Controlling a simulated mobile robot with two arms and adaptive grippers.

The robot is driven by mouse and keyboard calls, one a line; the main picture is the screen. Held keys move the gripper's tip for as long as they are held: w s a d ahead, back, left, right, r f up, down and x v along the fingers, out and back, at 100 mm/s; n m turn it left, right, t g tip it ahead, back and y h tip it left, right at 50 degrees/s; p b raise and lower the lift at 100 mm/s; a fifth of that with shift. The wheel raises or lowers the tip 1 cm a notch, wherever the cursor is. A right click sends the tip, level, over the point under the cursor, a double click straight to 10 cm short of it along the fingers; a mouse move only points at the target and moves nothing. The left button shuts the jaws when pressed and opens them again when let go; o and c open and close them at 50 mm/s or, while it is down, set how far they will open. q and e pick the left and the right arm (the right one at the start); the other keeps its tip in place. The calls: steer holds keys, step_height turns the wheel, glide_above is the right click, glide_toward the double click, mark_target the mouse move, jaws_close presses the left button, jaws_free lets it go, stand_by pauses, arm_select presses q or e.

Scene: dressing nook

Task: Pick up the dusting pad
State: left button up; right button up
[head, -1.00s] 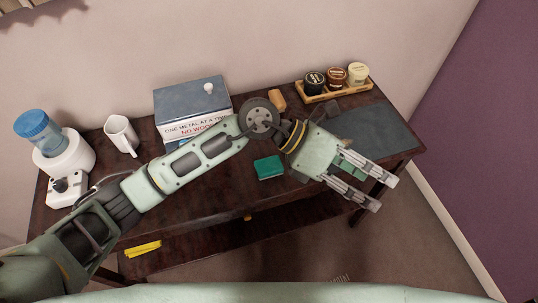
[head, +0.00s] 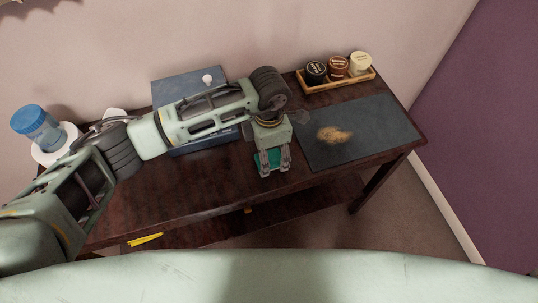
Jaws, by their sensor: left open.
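A small flat green pad (head: 274,157), which looks like the dusting pad, lies on the dark wooden table near its front edge. My left gripper (head: 276,171) points down over it, with its two fingers apart and the green showing between and beside them. The gripper covers part of the pad, and I cannot tell whether the fingertips touch it. My right gripper is out of view.
A dark mat (head: 372,141) with a tan powdery patch (head: 334,134) lies to the right. Behind it stands a wooden tray (head: 339,83) with three small jars. A grey-blue box (head: 175,88) and a blue-lidded container (head: 37,126) stand left, partly behind my arm.

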arm_select(q)
steer(key=shift+f, duration=0.75)
steer(key=shift+c, duration=0.6)
steer(key=c, duration=1.1)
